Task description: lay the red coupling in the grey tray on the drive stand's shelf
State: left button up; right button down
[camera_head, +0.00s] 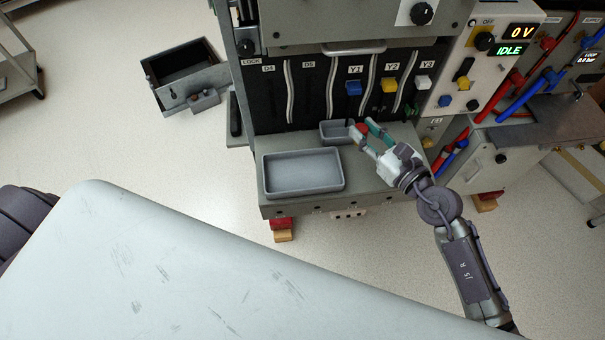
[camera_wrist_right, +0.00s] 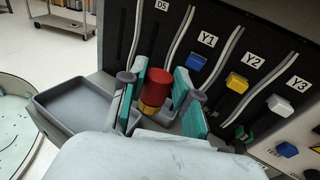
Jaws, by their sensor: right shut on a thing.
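The red coupling (camera_head: 361,127) is a short red cylinder; in the right wrist view (camera_wrist_right: 157,82) it stands roughly upright, with a yellow band low on it. My right gripper (camera_head: 364,129) is shut on it, a teal-padded finger on each side. The coupling is at the right end of a small grey tray (camera_head: 337,141) on the stand's shelf (camera_head: 362,180). I cannot tell how high it is above the shelf. A larger, empty grey tray (camera_head: 303,192) sits at the shelf's front left; it also shows in the right wrist view (camera_wrist_right: 75,105). My left gripper is not in view.
Behind the shelf stands a panel with blue (camera_head: 353,88), yellow (camera_head: 389,85) and white (camera_head: 422,82) knobs and looping grey cables. A control box (camera_head: 490,60) reading IDLE, with red and blue hoses, is at right. An open grey box (camera_head: 183,78) lies on the floor at left.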

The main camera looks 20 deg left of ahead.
notch_tip(320, 180, down, 2)
jog(key=d+m+t, duration=0.1)
jog(key=t, duration=0.1)
jog(key=h+b, duration=0.1)
jog(key=b, duration=0.4)
send_over(316, 178)
jog(key=shift+m+t, duration=0.4)
notch_tip(316, 178, down, 8)
jog(key=shift+d+r, duration=0.1)
jog(key=shift+f, duration=0.25)
notch_tip(316, 178, down, 4)
jog(key=b, duration=0.3)
jog(key=shift+r, duration=0.25)
